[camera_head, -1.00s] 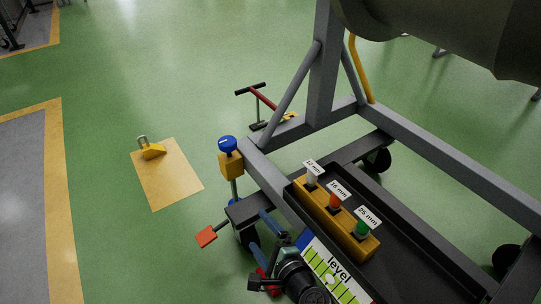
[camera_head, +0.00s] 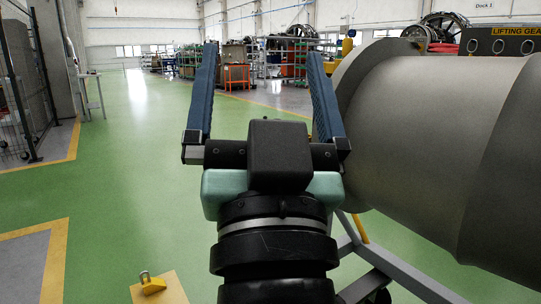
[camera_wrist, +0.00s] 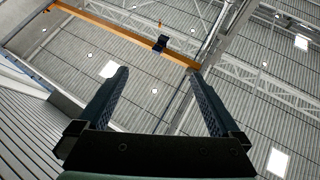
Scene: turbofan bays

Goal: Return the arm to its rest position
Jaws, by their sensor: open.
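My gripper (camera_head: 262,100) is raised in front of the head camera, its two blue fingers pointing up and spread wide apart. Nothing is between them. The fingers also show in the wrist view (camera_wrist: 162,92), open and empty against the ceiling. My arm below the gripper fills the lower middle of the head view and hides part of the floor and stand.
A large grey engine casing (camera_head: 440,150) stands close on the right, on a grey frame (camera_head: 415,282). A yellow part (camera_head: 151,284) sits on a tan sheet (camera_head: 172,293) at the bottom. Green floor at left is clear. An orange ceiling beam (camera_wrist: 125,33) is overhead.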

